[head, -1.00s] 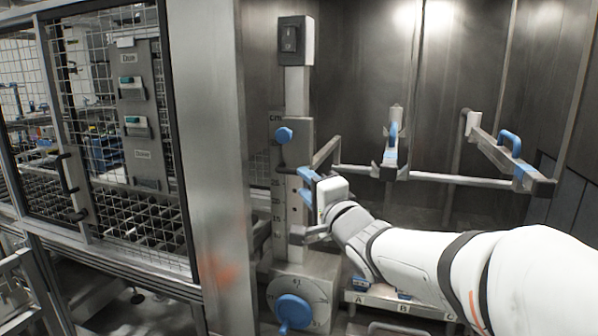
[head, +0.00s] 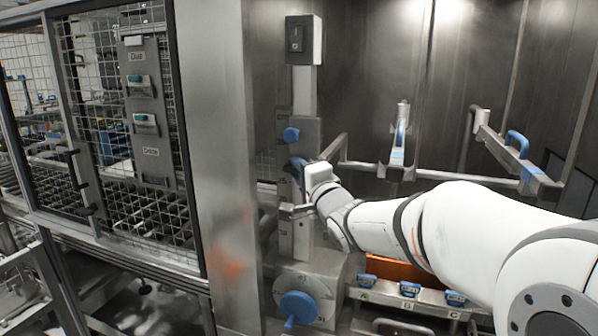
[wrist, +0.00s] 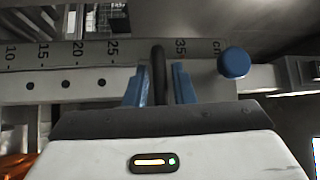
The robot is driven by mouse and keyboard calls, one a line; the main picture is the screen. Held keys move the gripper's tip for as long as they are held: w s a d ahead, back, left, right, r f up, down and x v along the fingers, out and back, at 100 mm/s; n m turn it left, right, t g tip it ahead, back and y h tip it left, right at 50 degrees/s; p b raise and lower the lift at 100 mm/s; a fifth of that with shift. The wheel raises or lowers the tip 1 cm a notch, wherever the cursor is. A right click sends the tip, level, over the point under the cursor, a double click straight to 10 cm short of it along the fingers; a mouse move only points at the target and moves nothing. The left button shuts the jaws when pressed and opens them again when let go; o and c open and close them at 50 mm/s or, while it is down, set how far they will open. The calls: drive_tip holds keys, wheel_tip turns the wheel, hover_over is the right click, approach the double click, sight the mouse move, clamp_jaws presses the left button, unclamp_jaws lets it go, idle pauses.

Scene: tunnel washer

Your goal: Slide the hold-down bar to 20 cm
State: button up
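The hold-down bar's upright scale plate (head: 302,132) stands on the mast, with a blue knob (head: 291,135) near its top. In the wrist view the scale plate (wrist: 60,53) shows marks from 10 to 35 cm. A dark upright handle (wrist: 159,72) stands in front of it between the 25 and 35 marks. My gripper (head: 297,168) is at the plate, below the knob. In the wrist view its blue fingers (wrist: 159,88) stand on both sides of the handle, with narrow gaps visible. The blue knob (wrist: 234,63) is right of the fingers. The 30 mark is hidden.
A switch box (head: 303,40) tops the mast and a blue-handled dial (head: 298,307) is at its foot. Metal rails (head: 440,176) with blue handles extend right. Blue clips on a lettered ledge (head: 430,302) lie below my arm. A steel post (head: 217,170) and mesh cage are left.

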clamp_jaws()
drive_tip(key=shift+f, duration=0.1)
wheel_tip(320, 180, down, 16)
drive_tip(key=b, duration=1.3)
drive_tip(key=shift+r, duration=0.25)
drive_tip(key=shift+o, duration=1.4)
unclamp_jaws()
drive_tip(key=shift+r, duration=0.1)
drive_tip(key=b+v, duration=0.1)
drive_tip(key=v, duration=0.6)
drive_tip(key=shift+s+d, duration=0.25)
drive_tip(key=shift+s, duration=0.1)
